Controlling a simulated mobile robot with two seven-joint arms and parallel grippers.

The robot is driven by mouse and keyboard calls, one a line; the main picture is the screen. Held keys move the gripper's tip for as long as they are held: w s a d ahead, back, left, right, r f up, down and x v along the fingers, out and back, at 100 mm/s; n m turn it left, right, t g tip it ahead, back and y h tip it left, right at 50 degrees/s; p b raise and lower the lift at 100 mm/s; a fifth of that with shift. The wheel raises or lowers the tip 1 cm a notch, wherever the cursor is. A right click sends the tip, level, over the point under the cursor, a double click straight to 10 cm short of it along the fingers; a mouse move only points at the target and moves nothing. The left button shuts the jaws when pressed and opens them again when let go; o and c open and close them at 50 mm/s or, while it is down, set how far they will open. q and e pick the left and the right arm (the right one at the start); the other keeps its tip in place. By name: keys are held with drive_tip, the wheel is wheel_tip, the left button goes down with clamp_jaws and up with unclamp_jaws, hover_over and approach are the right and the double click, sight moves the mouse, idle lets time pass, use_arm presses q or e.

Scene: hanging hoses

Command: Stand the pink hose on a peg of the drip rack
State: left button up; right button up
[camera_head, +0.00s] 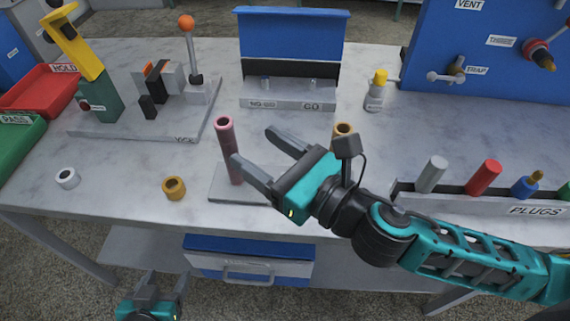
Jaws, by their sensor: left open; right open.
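The pink hose (226,142) stands upright, open end up, over the left part of the drip rack (225,189), a flat pale plate. Its lower end meets the plate; any peg inside it is hidden. My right gripper (252,144) is open just right of the hose, its near fingertip overlapping the hose's edge in the picture. Whether they touch I cannot tell. A tan hose or tube end (343,129) shows behind my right wrist, mostly hidden. My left gripper (163,283) is open and empty below the table's front edge.
A white ring (67,178) and an orange-yellow ring (174,188) lie at the front left. A plug holder (480,201) stands at the right. A vise board (150,130), blue-backed gauge (293,35) and yellow-capped bottle (376,92) stand behind.

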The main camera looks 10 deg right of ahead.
drive_tip(key=v, duration=0.4)
drive_tip(key=shift+s+d+b, duration=0.1)
drive_tip(key=shift+s+b, duration=0.1)
drive_tip(key=shift+b, duration=0.2)
